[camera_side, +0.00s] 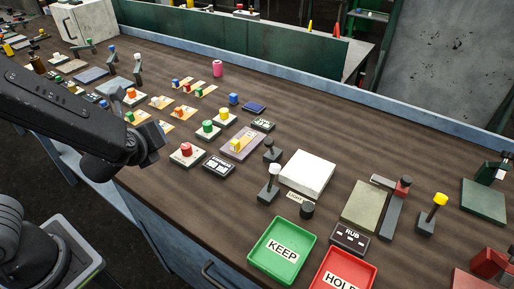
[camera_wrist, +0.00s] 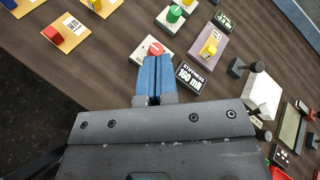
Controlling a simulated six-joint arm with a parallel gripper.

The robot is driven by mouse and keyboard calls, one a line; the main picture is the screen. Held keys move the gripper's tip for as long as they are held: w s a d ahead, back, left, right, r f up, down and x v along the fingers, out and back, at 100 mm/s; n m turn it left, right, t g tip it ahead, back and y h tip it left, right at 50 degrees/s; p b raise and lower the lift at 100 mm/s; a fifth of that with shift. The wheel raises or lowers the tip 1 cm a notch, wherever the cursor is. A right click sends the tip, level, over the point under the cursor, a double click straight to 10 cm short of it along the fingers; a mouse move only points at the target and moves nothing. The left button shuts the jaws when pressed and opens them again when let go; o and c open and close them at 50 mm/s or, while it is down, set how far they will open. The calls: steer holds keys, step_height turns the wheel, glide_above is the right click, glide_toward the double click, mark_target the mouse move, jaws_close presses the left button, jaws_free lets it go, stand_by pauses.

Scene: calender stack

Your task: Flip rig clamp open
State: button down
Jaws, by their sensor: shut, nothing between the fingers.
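My gripper (camera_wrist: 157,62) shows in the wrist view with its two blue fingers together, empty, near a white block with a red knob (camera_wrist: 152,48). In the side view my arm reaches in from the left, and the fingers are not clearly seen. No label names the rig clamp, so I cannot tell for certain which fixture it is. A red-topped dark lever fixture (camera_side: 396,205) stands beside a grey-green pad (camera_side: 363,206). A dark green plate (camera_side: 484,200) with an upright clamp-like part (camera_side: 497,170) is at the far right. A red fixture (camera_side: 490,263) is at the lower right.
A green KEEP tray (camera_side: 262,232) and a red HOLD tray (camera_side: 322,278) lie at the front edge. A white-knobbed post (camera_side: 272,180) and yellow-knobbed post (camera_side: 437,203) stand upright. A white block (camera_side: 307,172) lies between. Bare tabletop shows toward the back.

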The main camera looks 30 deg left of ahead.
steer(key=w+d+f+m+h, duration=0.1)
steer(key=d+f+m+h, duration=0.1)
steer(key=d+m+h, duration=0.2)
steer(key=w+d+f+m+t+h, duration=0.1)
steer(key=w+d+f+m+h, duration=0.1)
steer(key=d+m, duration=0.7)
steer(key=shift+d+f+m+h, duration=0.2)
steer(key=shift+f+m+h, duration=0.5)
steer(key=shift+h, duration=0.5)
steer(key=shift+w, duration=0.1)
glide_toward(266, 146)
steer(key=f, duration=0.1)
steer(key=w+f, duration=0.1)
steer(key=f, duration=0.1)
steer(key=w+f, duration=0.1)
steer(key=shift+w+f, duration=0.1)
steer(key=shift+f, duration=0.3)
steer(key=shift+w+d+r+t, duration=0.15)
steer(key=shift+w+d+r, duration=0.1)
steer(key=shift+w, duration=0.35)
steer(key=shift+w+d+r+t, duration=0.15)
steer(key=shift+w+r, duration=0.1)
steer(key=shift+w, duration=0.3)
steer(key=shift+w+d+r, duration=0.25)
steer(key=shift+w, duration=0.4)
steer(key=shift+a, duration=0.1)
